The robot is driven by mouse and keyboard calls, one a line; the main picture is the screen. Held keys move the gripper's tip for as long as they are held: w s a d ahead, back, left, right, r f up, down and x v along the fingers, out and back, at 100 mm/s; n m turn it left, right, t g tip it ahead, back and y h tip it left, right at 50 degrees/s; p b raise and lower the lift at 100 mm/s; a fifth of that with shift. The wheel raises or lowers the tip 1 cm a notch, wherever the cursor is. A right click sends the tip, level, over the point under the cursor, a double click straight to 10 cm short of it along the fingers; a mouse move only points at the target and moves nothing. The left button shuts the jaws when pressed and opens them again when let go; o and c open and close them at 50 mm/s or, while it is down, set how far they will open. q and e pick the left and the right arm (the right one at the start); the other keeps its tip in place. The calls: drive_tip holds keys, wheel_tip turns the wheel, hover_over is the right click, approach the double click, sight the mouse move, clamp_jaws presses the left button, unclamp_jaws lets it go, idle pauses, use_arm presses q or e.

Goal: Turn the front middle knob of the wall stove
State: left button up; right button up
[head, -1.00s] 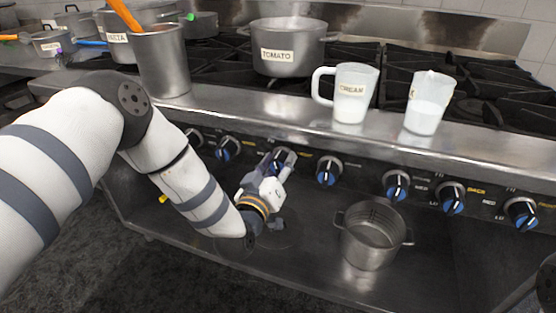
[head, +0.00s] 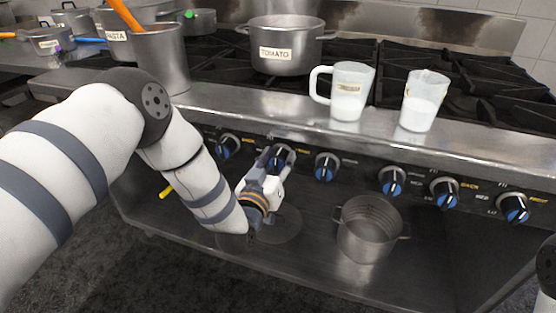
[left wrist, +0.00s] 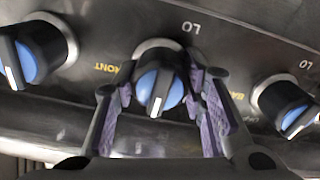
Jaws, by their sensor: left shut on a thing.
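The stove's front panel carries a row of black knobs with blue faces. My left gripper (head: 277,160) reaches one of them, the knob (head: 281,156) left of the panel's middle. In the left wrist view this knob (left wrist: 159,88) sits between the two purple-padded fingers of my left gripper (left wrist: 163,100), which is shut on it. Its white pointer line points down in that view, and a FRONT label is beside it. A neighbouring knob (head: 327,166) stands just to the right. My right gripper is not in view.
A metal pot (head: 368,230) stands on the lower shelf (head: 300,262), right of my left gripper. A cream jug (head: 347,92) and another jug (head: 424,100) stand on the ledge above the knobs. A tomato pot (head: 285,45) is on the burners behind.

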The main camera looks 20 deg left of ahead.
use_arm(q)
drive_tip(key=o, duration=1.2)
drive_tip(key=shift+c, duration=0.2)
drive_tip(key=s, duration=1.2)
drive_tip(key=shift+a, duration=0.2)
